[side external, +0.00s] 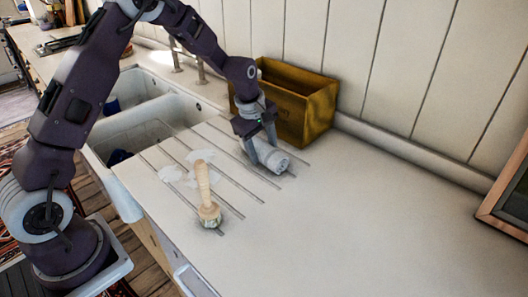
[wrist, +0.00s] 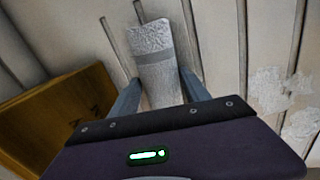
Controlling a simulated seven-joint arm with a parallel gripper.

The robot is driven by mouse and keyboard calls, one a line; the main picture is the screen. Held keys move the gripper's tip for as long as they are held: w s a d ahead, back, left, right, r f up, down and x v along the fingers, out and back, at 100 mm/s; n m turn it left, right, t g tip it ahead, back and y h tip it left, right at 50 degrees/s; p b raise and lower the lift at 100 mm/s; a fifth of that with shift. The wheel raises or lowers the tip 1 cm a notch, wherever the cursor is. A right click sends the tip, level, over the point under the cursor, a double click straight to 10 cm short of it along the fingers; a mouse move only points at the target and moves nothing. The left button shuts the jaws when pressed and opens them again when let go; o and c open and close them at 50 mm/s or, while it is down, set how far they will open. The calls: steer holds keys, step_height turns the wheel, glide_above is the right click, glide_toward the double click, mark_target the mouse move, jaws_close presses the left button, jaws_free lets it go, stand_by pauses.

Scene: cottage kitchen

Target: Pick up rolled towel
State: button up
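The rolled towel (side external: 268,157) is a pale grey-white roll lying on the grooved counter in front of the wooden box. My gripper (side external: 262,150) is right above it, pointing down, with its fingers reaching the towel. In the wrist view the towel (wrist: 154,55) runs between my two fingers (wrist: 160,88), one on each side. The near end of the towel is hidden by the gripper body. The fingers are apart; I cannot tell whether they press on the towel.
A yellow-brown wooden box (side external: 305,112) stands right behind the towel and close to my gripper. A white sink (side external: 150,120) is at the left. The counter at the right (side external: 390,225) is clear.

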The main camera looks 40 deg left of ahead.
mark_target(262, 144)
steer(key=c, duration=0.7)
steer(key=v, duration=0.3)
steer(key=w+v, duration=0.1)
steer(key=v, duration=0.2)
steer(key=w+v, duration=0.1)
steer(key=v, duration=0.2)
steer(key=shift+w+d+r, duration=0.1)
steer(key=shift+r, duration=0.6)
